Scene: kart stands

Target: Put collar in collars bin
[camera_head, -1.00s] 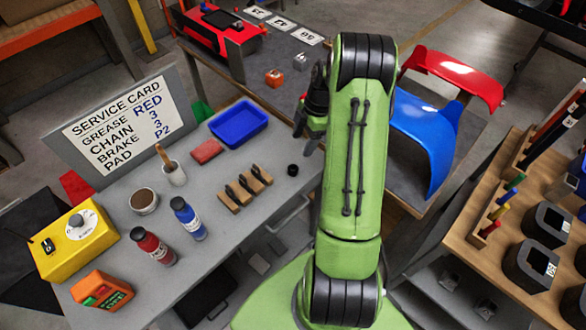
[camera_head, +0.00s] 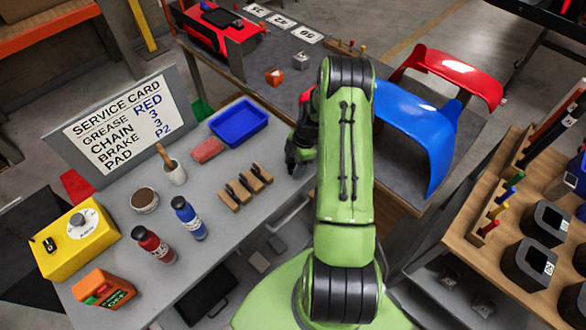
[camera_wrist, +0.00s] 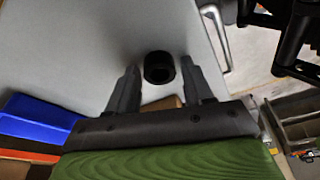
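The collar appears to be a small black ring (camera_wrist: 160,73) standing on the grey table. In the wrist view it sits between and beyond the two fingertips, without clear contact. My gripper (camera_wrist: 158,76) is open and empty, pointing down at the table. In the head view my gripper (camera_head: 297,163) is at the table's right edge, and it hides the ring. Several dark bins stand on the wooden cart at right, such as a front bin (camera_head: 513,266) and one behind it (camera_head: 541,222). Their small labels are unreadable, so I cannot tell which is for collars.
On the grey table (camera_head: 250,210) are a blue tray (camera_head: 238,116), a red block (camera_head: 207,149), wooden blocks with black clips (camera_head: 245,187), two bottles (camera_head: 189,218) and a cup (camera_head: 175,172). A blue fairing (camera_head: 425,125) stands right of my arm.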

